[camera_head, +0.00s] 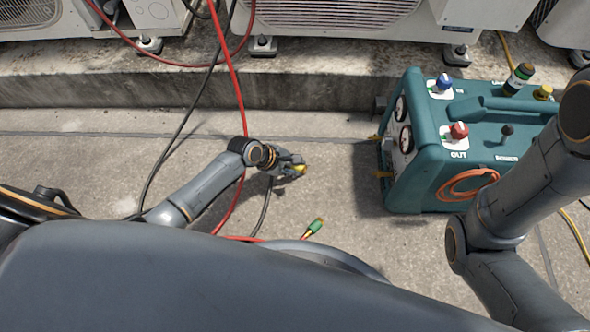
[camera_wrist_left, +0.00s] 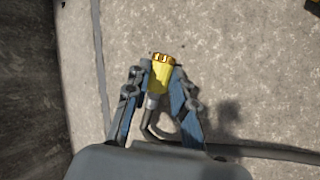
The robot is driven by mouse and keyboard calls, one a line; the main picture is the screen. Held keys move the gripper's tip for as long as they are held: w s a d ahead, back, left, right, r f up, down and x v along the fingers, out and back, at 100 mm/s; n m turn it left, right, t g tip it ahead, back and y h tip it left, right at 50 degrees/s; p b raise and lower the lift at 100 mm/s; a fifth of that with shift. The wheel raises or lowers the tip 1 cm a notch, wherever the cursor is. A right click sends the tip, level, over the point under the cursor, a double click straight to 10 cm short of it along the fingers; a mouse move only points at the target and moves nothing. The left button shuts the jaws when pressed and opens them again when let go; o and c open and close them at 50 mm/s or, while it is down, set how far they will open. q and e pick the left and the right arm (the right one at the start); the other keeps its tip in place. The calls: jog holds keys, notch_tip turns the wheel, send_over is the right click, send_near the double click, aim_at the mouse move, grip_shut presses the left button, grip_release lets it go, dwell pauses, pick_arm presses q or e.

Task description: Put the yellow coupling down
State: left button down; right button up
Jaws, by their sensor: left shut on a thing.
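My left gripper (camera_head: 296,165) is shut on the yellow coupling (camera_head: 301,170). In the left wrist view the yellow coupling (camera_wrist_left: 160,74) sits between the two fingers of my left gripper (camera_wrist_left: 160,80), with a brass-coloured end pointing away. A dark hose (camera_wrist_left: 148,122) runs back from the coupling. The concrete floor (camera_head: 340,240) lies below; I cannot tell whether the coupling touches it. My right arm is at the right of the head view, but its gripper is out of view.
A teal machine (camera_head: 432,180) with gauges and knobs stands to the right. A green coupling (camera_head: 315,226) lies on the floor nearer to me. Red hose (camera_head: 231,80) and black hose (camera_head: 176,140) cross the floor at left. Condensers (camera_head: 340,15) stand on a concrete ledge (camera_head: 300,92) behind.

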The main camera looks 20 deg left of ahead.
pick_arm(q)
jog(key=shift+f, duration=0.2)
jog(key=shift+f, duration=0.3)
jog(key=shift+a+f, duration=0.15)
jog(key=c, duration=1.4)
grip_release()
jog(key=shift+f, duration=0.2)
jog(key=shift+r, duration=0.15)
